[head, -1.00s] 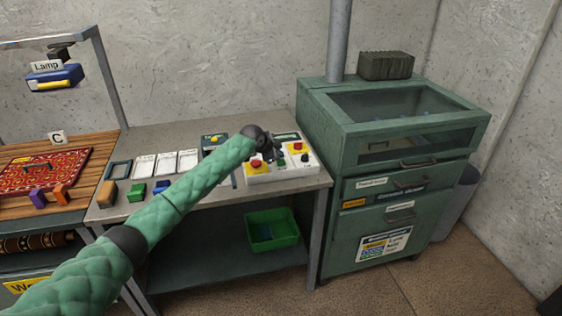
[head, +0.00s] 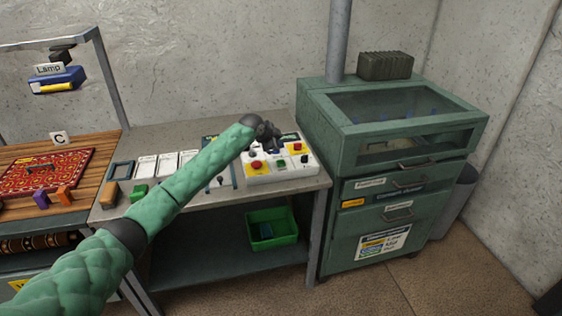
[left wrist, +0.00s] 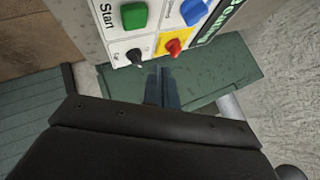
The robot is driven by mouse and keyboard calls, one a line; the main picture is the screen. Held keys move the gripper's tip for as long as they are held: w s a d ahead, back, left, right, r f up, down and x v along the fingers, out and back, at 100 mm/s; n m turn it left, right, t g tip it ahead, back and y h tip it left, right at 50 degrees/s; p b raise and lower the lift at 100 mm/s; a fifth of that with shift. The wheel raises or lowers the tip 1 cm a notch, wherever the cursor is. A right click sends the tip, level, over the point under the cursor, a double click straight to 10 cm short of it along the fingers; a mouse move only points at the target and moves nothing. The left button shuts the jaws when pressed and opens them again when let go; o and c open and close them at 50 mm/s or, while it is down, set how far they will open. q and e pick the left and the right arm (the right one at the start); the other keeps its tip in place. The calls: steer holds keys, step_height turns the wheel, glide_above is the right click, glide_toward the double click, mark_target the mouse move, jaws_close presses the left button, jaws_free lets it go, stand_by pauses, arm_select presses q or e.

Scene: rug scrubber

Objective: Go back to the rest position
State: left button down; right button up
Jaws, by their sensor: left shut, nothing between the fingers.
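My left arm crosses the head view from the lower left. Its gripper (head: 271,139) is above the back of a white control box (head: 283,173) on the grey workbench and looks apart from it. The box carries a red button on yellow (head: 257,165), a green button and further small controls. In the left wrist view my left gripper's dark fingers (left wrist: 163,84) are together and hold nothing. That view also shows a white panel with a green button marked Start (left wrist: 133,15), a black knob and a red knob on yellow (left wrist: 174,46). My right gripper is not in view.
A green cabinet (head: 398,190) with a glazed top stands right of the workbench (head: 220,194). A wooden table with a red rug (head: 45,172) and a lamp (head: 57,78) are at left. A green crate (head: 272,243) sits on the lower shelf. White cards and blocks lie on the bench.

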arm_select(q)
steer(key=shift+f, duration=0.1)
stand_by(0.3)
